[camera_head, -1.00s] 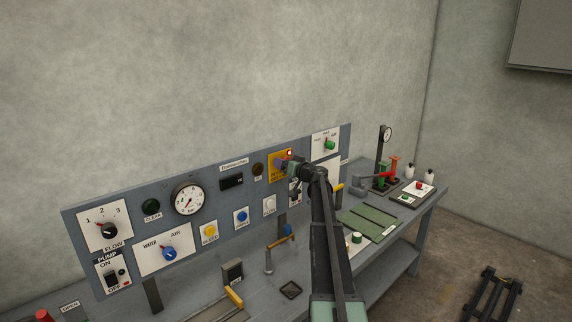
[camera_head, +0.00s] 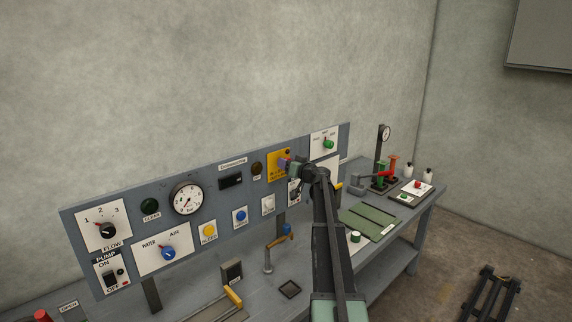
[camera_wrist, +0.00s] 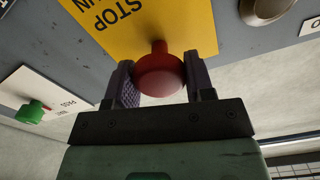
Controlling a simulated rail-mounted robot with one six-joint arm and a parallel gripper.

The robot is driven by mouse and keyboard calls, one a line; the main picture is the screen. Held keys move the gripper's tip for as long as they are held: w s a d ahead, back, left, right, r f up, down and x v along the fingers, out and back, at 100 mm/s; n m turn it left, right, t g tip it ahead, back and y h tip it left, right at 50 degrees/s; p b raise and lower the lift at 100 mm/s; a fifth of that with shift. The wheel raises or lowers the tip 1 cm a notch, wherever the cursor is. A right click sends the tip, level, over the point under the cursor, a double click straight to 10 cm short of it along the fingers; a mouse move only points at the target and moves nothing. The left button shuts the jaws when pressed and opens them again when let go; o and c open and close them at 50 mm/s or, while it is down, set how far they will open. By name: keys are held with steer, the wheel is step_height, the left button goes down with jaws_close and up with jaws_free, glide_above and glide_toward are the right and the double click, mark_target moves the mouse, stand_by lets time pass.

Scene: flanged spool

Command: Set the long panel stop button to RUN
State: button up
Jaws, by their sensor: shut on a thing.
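The red stop button (camera_wrist: 160,72) sits on a yellow plate (camera_wrist: 188,22) lettered STOP and, partly cut off, RUN, upside down in the wrist view. My gripper (camera_wrist: 160,84) has one finger on each side of the button and is shut on it. The button's near face shows between the fingers. In the head view, my gripper (camera_head: 284,162) is in front of the yellow plate (camera_head: 274,172) on the long panel (camera_head: 220,180), and hides the button there.
A green knob (camera_head: 328,144) is on a white plate to the right of my gripper. An amber lamp (camera_head: 257,168) and a white button (camera_head: 268,202) are to the left. The bench below holds a green mat (camera_head: 368,222) and a lever (camera_head: 280,240).

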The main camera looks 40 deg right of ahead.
steer(key=o, duration=1.3)
steer(key=shift+s, duration=0.15)
steer(key=s, duration=1)
steer(key=shift+s+d, duration=0.4)
